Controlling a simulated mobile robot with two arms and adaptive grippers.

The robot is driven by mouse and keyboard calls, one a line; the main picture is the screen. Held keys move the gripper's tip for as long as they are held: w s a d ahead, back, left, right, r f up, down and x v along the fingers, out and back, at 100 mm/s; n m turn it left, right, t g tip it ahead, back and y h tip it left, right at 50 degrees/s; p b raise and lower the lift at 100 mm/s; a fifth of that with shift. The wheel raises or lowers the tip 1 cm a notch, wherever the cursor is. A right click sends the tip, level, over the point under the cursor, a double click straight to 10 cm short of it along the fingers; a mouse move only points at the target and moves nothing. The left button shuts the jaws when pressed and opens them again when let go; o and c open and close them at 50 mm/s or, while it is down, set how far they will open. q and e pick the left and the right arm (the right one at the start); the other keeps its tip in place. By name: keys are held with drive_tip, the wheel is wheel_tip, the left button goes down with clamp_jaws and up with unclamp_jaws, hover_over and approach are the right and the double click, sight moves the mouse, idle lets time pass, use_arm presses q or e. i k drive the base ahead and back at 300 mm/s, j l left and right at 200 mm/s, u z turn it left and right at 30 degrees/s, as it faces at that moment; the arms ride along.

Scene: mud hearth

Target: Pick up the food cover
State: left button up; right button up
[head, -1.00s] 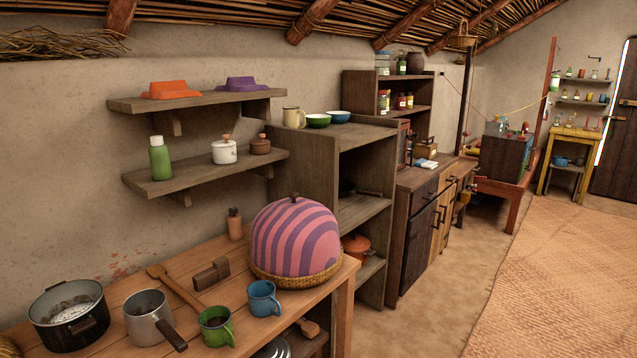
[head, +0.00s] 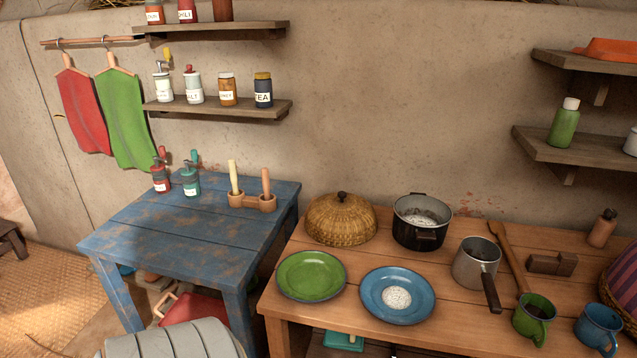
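A woven, straw-coloured domed cover (head: 340,220) with a dark knob sits at the back left of the wooden table (head: 440,272), near the wall. It is upright and in full view; what is under it is hidden. A green plate (head: 311,276) is in front of it and a dark pot (head: 421,221) stands close on its right. Part of a pink and purple striped dome (head: 624,282) shows at the right edge, cut off by the frame. Neither of my grippers is in view.
A blue plate (head: 397,295) with white food, a grey saucepan (head: 477,262), a green mug (head: 534,319) and a blue mug (head: 597,329) are on the wooden table. A blue table (head: 190,235) stands to the left. Wall shelves (head: 217,106) hang above it.

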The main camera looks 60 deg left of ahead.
sight(341, 219)
drive_tip(key=u, duration=1.65)
